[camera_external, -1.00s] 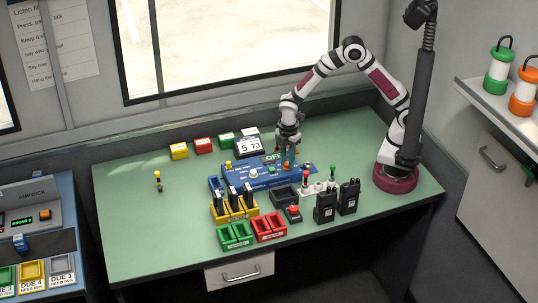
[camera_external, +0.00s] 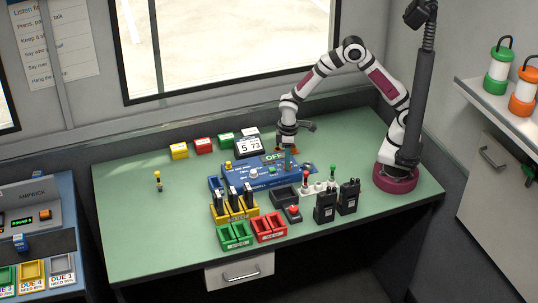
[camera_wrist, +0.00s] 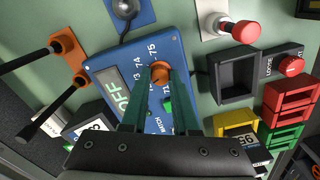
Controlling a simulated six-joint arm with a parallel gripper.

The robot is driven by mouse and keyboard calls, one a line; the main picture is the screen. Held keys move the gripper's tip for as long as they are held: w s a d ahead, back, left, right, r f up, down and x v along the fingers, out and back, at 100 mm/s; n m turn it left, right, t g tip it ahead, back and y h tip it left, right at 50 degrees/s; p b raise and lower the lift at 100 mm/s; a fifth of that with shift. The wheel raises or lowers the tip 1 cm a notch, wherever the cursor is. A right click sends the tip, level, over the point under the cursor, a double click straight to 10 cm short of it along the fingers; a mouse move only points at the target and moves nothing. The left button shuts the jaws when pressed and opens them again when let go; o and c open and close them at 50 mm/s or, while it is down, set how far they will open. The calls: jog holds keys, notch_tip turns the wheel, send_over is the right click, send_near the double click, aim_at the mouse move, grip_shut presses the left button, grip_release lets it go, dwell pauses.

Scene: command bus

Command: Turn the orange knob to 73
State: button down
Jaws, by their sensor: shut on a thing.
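The orange knob (camera_wrist: 160,73) sits on a blue panel (camera_wrist: 187,82) with a printed number scale, where 73, 74 and 75 can be read around it. My gripper (camera_wrist: 158,78) has its two teal fingers closed on the sides of the knob, pointing down at the panel. In the external view my gripper (camera_external: 288,160) stands over the blue panel (camera_external: 240,176), and its fingers hide most of the knob. Which number the knob points to is too small to tell. The panel's display (camera_wrist: 117,100) reads OFF.
A sign (camera_external: 249,147) behind the panel shows 5 and 73. A green button (camera_wrist: 168,105) lies close to the knob. Red-topped and green-topped posts (camera_external: 306,176), black radios (camera_external: 325,206) and coloured trays (camera_external: 236,233) stand nearby. The table's left side is mostly clear.

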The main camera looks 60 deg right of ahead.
jog(key=shift+m, duration=2)
jog(key=c, duration=0.7)
grip_release()
notch_tip(320, 180, up, 16)
jog(key=shift+f, duration=0.1)
